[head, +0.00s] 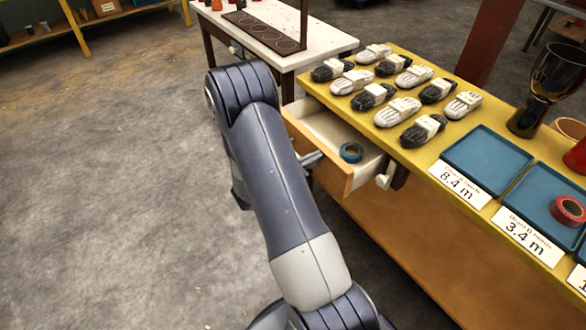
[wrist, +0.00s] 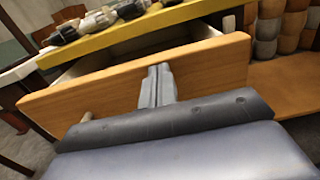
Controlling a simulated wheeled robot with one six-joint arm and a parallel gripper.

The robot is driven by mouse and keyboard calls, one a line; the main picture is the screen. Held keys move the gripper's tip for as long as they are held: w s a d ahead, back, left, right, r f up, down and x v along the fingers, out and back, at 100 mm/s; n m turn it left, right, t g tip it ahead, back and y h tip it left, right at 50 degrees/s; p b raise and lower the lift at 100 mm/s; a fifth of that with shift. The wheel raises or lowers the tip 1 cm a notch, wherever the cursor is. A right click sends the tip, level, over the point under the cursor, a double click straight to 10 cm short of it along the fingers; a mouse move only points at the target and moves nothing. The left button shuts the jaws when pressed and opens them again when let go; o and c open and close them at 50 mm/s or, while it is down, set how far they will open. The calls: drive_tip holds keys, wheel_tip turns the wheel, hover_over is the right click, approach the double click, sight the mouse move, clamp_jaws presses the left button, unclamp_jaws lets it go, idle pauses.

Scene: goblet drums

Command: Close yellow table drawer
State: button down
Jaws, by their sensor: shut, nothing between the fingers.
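The yellow table (head: 470,135) stands at the right in the head view. Its drawer (head: 333,152) is pulled out, with a teal tape roll (head: 351,152) inside. In the wrist view the wooden drawer front (wrist: 110,90) spans the middle, below the yellow table edge (wrist: 150,30). My gripper (wrist: 158,75) is shut and empty, its fingers in front of the drawer front near its middle. I cannot tell whether they touch it. In the head view my gripper (head: 311,159) is mostly hidden behind my arm, with its tip by the drawer front.
A white table (head: 330,40) stands behind. The floor (head: 110,200) at left is clear.

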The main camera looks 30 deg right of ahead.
drive_tip(key=d, duration=0.5)
drive_tip(key=d+b, duration=0.1)
drive_tip(key=d, duration=0.4)
drive_tip(key=d+b, duration=0.1)
drive_tip(key=d, duration=0.4)
drive_tip(key=shift+w+d, duration=0.25)
drive_tip(key=shift+w+d+r, duration=0.1)
drive_tip(key=shift+d, duration=0.1)
drive_tip(key=shift+r, duration=0.1)
drive_tip(key=shift+a, duration=0.25)
drive_tip(key=a, duration=1.4)
drive_tip(key=shift+s+f, duration=0.25)
drive_tip(key=d, duration=1.4)
drive_tip(key=shift+w, duration=0.2)
